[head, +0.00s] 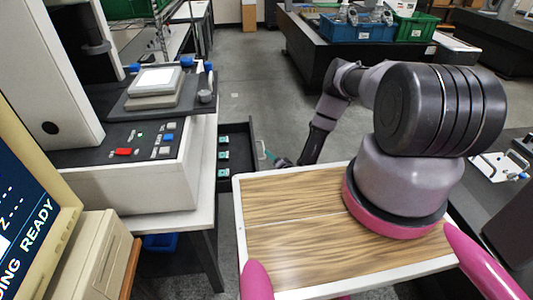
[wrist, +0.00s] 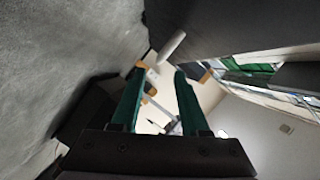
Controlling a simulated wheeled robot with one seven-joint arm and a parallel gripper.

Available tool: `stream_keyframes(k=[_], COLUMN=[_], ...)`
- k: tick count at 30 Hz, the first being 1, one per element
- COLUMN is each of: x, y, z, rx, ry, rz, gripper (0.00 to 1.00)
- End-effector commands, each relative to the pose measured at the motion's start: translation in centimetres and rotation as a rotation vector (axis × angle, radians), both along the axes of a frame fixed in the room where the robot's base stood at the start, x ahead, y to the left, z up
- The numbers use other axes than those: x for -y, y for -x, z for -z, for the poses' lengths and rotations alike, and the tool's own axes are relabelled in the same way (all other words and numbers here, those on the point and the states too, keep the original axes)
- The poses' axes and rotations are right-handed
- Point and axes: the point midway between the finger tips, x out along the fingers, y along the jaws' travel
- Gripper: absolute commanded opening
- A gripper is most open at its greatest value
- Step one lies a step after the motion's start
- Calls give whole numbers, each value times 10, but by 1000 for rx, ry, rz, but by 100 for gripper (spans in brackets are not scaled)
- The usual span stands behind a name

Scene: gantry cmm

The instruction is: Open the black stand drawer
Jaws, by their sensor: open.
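The black drawer (head: 257,140) stands pulled out beside the white machine's table, its inside showing with several small green-and-white items (head: 223,155) along one side. My gripper (head: 270,157) is at the drawer's outer front, at its right side in the head view. In the wrist view, the two green fingers of my gripper (wrist: 158,75) are apart with nothing between them. A pale bar (wrist: 171,46), perhaps the drawer handle, shows just beyond the fingertips beside a dark face (wrist: 225,25). I cannot tell whether the fingers touch it.
A measuring machine (head: 135,185) with a control panel stands at left. A monitor (head: 30,220) is at the near left. A dark bench (head: 310,60) with blue (head: 345,30) and green bins (head: 415,30) stands at the back. Grey floor (head: 245,85) lies open behind the drawer.

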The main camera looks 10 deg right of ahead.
Motion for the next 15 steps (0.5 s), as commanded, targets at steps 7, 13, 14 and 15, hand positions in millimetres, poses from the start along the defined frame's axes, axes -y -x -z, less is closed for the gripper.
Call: stream_keyframes(k=[7, 13, 14, 15], x=[8, 8, 8, 8], y=[23, 25, 25, 25], z=[-6, -6, -6, -6], rx=[0, 1, 1, 1], ry=[-1, 0, 0, 0], rz=[1, -1, -1, -1], gripper=[45, 45, 45, 45])
